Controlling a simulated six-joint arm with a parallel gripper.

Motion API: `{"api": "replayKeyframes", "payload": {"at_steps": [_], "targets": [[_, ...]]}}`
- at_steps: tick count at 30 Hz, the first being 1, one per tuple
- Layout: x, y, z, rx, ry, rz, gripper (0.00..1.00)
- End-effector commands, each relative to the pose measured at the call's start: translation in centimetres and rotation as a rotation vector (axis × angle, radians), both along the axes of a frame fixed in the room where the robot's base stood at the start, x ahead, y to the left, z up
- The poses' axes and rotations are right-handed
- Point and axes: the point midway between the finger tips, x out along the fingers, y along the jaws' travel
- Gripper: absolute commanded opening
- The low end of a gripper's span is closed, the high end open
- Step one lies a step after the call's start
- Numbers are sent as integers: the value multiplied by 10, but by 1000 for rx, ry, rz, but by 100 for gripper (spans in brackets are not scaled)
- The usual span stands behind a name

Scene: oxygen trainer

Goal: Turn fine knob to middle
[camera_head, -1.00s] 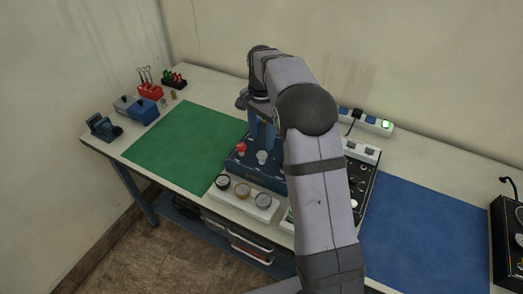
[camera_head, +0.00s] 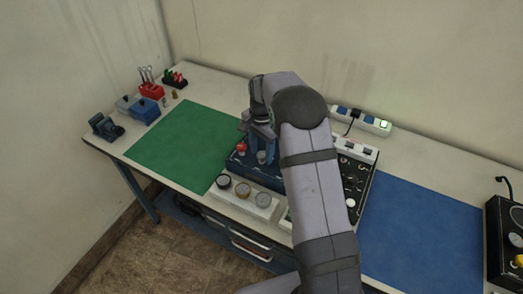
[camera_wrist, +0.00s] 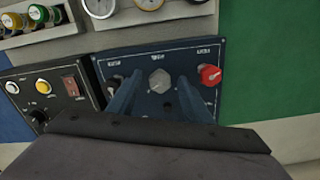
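A dark blue panel (camera_wrist: 192,58) carries a red knob (camera_wrist: 209,75), a pale grey knob (camera_wrist: 159,81) in the middle and a dark knob at the left, partly behind a finger. Their labels are too small to read, so I cannot tell which is the fine knob. My gripper (camera_wrist: 160,77) is open, with one blue finger on each side of the grey knob. Gaps show between the fingers and that knob. In the head view my gripper (camera_head: 262,134) is above the panel, by the red knob (camera_head: 241,147) and the grey knob (camera_head: 262,157).
A row of gauges (camera_head: 243,190) stands in front of the panel. A black panel (camera_wrist: 43,93) with knobs and a red switch adjoins it. A green mat (camera_head: 180,140) and a blue mat (camera_head: 420,230) lie bare on either side. A power strip (camera_head: 362,120) is behind.

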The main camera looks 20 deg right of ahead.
Motion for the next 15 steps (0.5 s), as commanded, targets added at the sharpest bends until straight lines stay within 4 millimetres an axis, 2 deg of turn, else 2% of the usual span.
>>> {"api": "replayKeyframes", "payload": {"at_steps": [1, 3, 5, 15], "targets": [[0, 0, 0, 0, 0, 0, 34], [0, 0, 0, 0, 0, 0, 17], [0, 0, 0, 0, 0, 0, 5], [0, 0, 1, 0, 0, 29, 5]]}}
